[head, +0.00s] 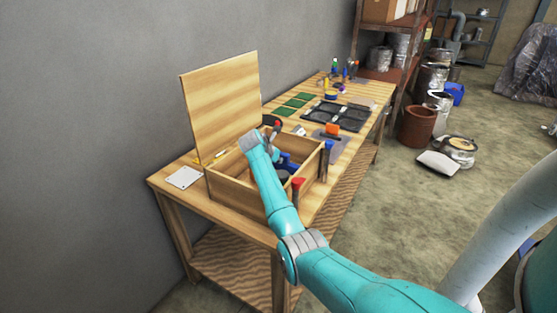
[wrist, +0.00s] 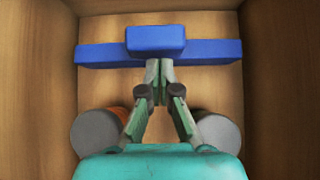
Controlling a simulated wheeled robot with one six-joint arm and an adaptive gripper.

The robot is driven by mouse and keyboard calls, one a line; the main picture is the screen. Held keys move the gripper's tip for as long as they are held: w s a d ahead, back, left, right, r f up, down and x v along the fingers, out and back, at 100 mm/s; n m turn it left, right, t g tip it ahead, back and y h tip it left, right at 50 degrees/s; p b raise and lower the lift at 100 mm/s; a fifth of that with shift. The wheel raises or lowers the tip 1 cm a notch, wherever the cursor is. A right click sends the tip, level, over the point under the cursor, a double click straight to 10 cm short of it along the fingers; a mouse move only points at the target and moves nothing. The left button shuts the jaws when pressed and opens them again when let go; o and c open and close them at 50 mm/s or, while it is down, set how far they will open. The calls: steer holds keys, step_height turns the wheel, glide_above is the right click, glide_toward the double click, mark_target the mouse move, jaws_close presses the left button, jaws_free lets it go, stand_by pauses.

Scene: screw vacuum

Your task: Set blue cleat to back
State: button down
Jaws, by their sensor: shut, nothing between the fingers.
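The blue cleat (wrist: 205,52) is a long bar with a raised block at its middle. It lies crosswise in the wooden box, near the top of the wrist view. A blue part of it shows inside the box in the head view (head: 290,162), partly hidden by my arm. My gripper (wrist: 160,72) is shut and empty, with its fingertips at the near side of the raised block. I cannot tell whether they touch it. The wooden box (head: 228,189) stands on the table with its lid (head: 222,103) raised.
Two grey cylinders (wrist: 97,132) (wrist: 218,132) lie in the box on either side of my gripper; the left one has an orange part. Box walls stand close around. A white card (head: 184,177) lies left of the box; green boards and a black tray (head: 338,115) lie beyond.

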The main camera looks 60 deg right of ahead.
steer(key=shift+d, duration=0.25)
steer(key=d, duration=0.6)
steer(key=shift+w+d, duration=0.25)
steer(key=shift+d, duration=0.15)
steer(key=shift+d+r, duration=0.1)
steer(key=shift+r, duration=0.05)
steer(key=shift+s+d+r, duration=0.1)
